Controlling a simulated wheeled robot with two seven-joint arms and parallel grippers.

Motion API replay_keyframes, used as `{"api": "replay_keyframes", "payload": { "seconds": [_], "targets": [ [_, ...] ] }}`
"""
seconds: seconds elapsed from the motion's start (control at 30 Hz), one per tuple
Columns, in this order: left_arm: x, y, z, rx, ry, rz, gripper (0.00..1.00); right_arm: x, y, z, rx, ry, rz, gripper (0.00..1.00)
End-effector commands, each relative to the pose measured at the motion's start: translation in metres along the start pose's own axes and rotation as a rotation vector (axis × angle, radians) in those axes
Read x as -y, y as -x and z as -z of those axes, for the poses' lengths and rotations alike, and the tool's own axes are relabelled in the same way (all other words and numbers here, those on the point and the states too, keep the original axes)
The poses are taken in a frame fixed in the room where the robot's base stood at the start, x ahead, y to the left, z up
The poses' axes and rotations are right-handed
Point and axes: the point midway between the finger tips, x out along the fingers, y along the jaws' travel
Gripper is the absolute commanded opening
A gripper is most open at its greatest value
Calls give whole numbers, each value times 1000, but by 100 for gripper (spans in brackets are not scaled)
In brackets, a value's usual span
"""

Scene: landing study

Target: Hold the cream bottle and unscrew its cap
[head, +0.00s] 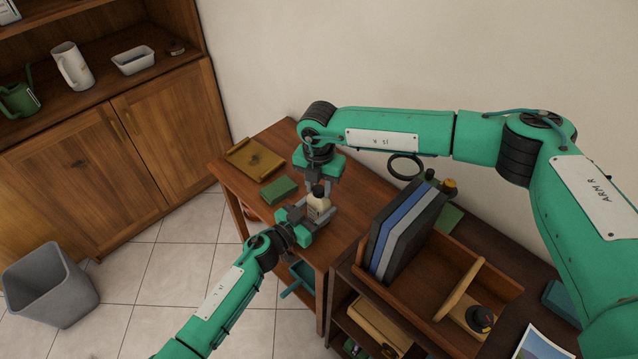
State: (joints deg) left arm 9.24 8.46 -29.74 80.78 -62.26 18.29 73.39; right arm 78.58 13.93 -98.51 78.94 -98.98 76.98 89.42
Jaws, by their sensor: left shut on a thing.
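The cream bottle (319,205) stands upright over the small wooden table in the head view, with a dark cap (318,190) on its top. My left gripper (311,219) comes in from the lower left and is shut on the bottle's body. My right gripper (319,182) points down from above, with its fingers at the height of the cap. Whether the fingers touch the cap cannot be made out. The bottle's lower part is partly hidden by the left gripper.
On the small table (353,190) lie a green box (279,190) and a yellow-brown tray (255,159). A desk to the right holds a wooden organizer (425,300) with upright folders (405,230). A grey bin (50,287) stands on the tiled floor at the left.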

Motion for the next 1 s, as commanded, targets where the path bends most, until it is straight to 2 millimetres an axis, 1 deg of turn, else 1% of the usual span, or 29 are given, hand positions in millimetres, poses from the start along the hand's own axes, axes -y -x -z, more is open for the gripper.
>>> {"api": "replay_keyframes", "payload": {
  "seconds": [0.03,0.13,0.17,0.57,0.67,1.0],
  "targets": [
    [0,0,0,0,0,0,0,0,0,0,0,0,0,22],
    [0,0,0,0,0,0,0,0,0,0,0,0,0,2],
    [0,0,0,0,0,0,0,0,0,0,0,0,0,0],
    [0,0,0,0,0,1,0,0,0,0,0,16,0,0],
    [0,0,0,0,0,1,0,0,0,0,0,94,0,0],
    [0,0,0,1,0,1,0,0,1,0,0,637,0,0]
  ]
}}
